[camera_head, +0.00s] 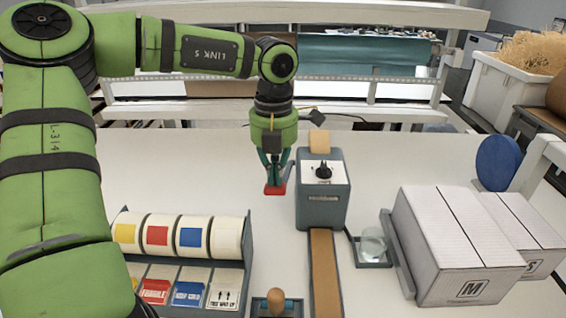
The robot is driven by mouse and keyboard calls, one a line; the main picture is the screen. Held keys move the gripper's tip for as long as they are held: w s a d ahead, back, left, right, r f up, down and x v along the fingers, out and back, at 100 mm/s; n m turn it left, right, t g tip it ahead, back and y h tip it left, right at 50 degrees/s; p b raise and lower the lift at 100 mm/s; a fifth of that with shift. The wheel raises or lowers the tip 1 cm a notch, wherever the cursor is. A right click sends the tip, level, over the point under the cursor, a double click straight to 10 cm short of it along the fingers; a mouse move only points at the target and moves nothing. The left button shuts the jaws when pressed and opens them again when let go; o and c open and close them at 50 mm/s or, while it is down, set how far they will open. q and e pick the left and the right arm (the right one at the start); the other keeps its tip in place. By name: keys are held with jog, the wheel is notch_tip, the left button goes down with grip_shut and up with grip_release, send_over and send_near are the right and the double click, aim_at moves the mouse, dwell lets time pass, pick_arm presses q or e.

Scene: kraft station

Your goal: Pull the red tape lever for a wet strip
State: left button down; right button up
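The grey tape dispenser (324,206) stands in the middle of the table, with a black knob on its top plate. Its red tape lever (275,189) shows at its left side. My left gripper (274,181) points down from above, and its teal fingers come together on the red lever; they appear shut on it and hide its upper part. A brown paper strip (324,268) lies out from the front of the dispenser towards me. My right gripper is not in view.
A rack (248,262) of label rolls stands front left. A wood-handled tool (275,300) sits beside the strip. Right of the dispenser are a glass jar (372,243) on a small tray and a white carton (455,255) marked M. The table behind the dispenser is clear.

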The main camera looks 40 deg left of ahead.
pick_arm(q)
jog(key=shift+r+p, duration=1.65)
jog(key=shift+r, duration=1.3)
